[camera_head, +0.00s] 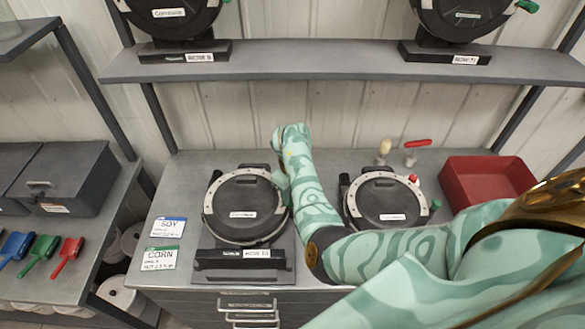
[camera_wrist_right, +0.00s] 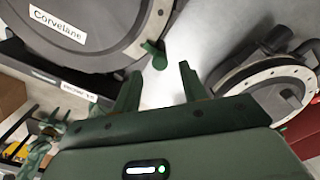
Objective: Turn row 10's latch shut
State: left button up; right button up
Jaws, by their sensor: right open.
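The left bench seed meter (camera_head: 243,208) is a round black disc with a pale rim, on a dark stand with a small label (camera_head: 257,253) that is too small to read surely. The wrist view shows the meter close up (camera_wrist_right: 80,30), with a green latch (camera_wrist_right: 153,54) sticking out from its rim. My right gripper (camera_wrist_right: 160,88) is open and empty, its fingers just short of the latch, with a visible gap. In the head view my right arm hides the meter's right edge and the latch. My left gripper is not in view.
A red tray (camera_head: 489,181) is at the bench's right. A shelf (camera_head: 330,62) with two more meters runs above. Seed cards (camera_head: 160,258) lie left.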

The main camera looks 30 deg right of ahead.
notch_tip(320, 180, up, 13)
jog(key=p, duration=0.3)
jog(key=shift+f, duration=0.15)
